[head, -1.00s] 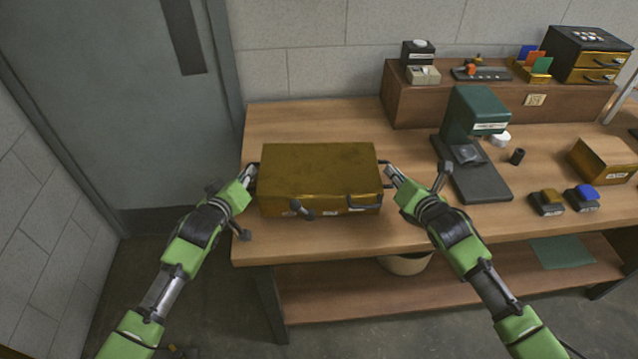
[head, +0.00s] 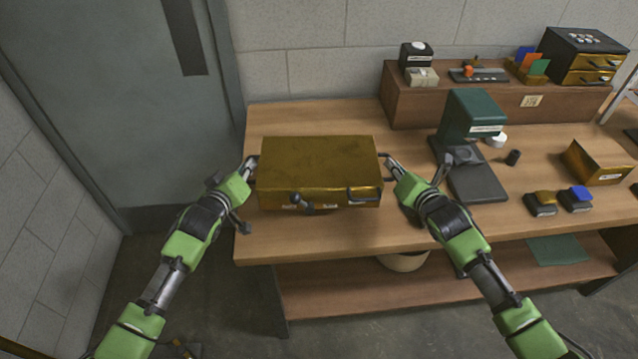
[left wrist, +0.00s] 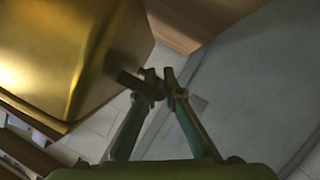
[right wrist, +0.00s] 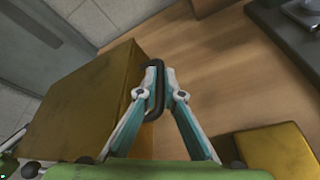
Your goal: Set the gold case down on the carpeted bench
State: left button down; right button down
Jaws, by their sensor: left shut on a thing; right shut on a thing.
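The gold case (head: 320,165) is level, at the left part of the wooden bench (head: 300,238). I cannot tell whether its underside touches the top. My left gripper (head: 252,166) is shut on the handle at the case's left side; the left wrist view shows its fingertips (left wrist: 158,84) meeting beside the case (left wrist: 60,55). My right gripper (head: 389,163) is shut on the handle at the right side; the dark handle loop (right wrist: 155,90) shows between its fingers in the right wrist view. The bench top is bare wood; no carpet shows on it.
A green device on a dark base (head: 478,180) stands right of my right gripper. Further right are stamps (head: 540,205) and a gold-brown box (head: 598,163). A raised wooden shelf (head: 460,100) is behind. Bare wood lies behind and in front of the case.

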pick_arm(q)
jog(key=shift+s+r, duration=0.1)
jog(key=shift+r, duration=0.2)
pick_arm(e)
jog(key=shift+s+r, duration=0.1)
jog(key=shift+r, duration=0.15)
